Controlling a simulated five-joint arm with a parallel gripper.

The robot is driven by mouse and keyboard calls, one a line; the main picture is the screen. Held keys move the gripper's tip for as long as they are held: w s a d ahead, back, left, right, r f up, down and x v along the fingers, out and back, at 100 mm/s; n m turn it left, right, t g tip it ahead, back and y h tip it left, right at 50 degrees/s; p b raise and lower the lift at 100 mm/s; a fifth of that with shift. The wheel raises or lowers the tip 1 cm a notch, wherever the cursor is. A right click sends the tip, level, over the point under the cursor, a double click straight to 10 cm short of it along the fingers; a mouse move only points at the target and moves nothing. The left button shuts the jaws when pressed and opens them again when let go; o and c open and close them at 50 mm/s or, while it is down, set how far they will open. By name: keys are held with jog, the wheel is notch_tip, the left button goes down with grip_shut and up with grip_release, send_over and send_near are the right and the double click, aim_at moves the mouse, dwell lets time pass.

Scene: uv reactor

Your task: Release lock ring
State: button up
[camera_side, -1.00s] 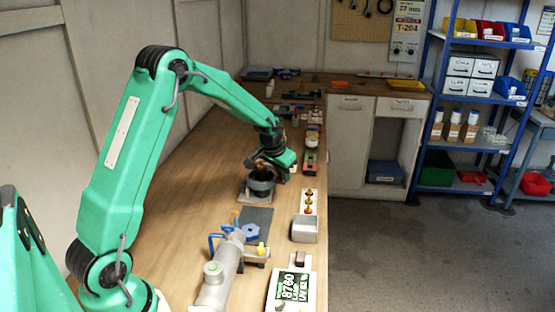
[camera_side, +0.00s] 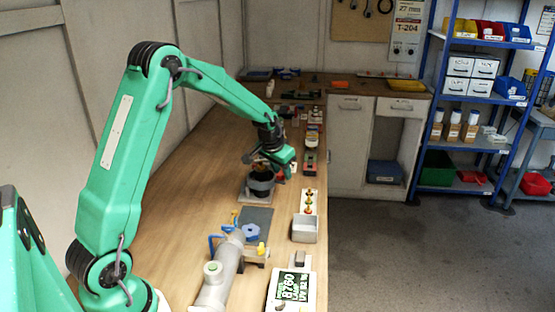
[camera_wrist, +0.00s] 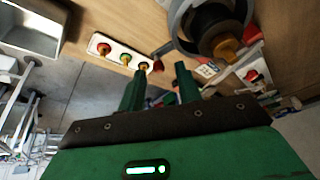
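My gripper (camera_side: 285,170) is at the far part of the bench, just right of a dark cylinder in a grey round holder (camera_side: 259,188). A silver reactor cylinder (camera_side: 218,280) with blue handles lies nearer on the bench. I cannot tell which part is the lock ring.
A blue knob (camera_side: 251,231) lies on a dark mat (camera_side: 262,214). A grey bin (camera_side: 305,229), a panel with coloured buttons (camera_side: 309,201) and a display box (camera_side: 291,290) line the right bench edge. The bench's left side is clear.

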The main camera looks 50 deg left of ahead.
jog(key=v, duration=0.6)
jog(key=shift+s, duration=0.1)
jog(key=shift+r, duration=0.1)
grip_shut()
jog(key=w+a+r, duration=0.1)
jog(key=w+r, duration=0.1)
jog(key=w, duration=0.3)
jog(key=shift+w+r+g, duration=0.25)
jog(key=shift+w+g, duration=0.05)
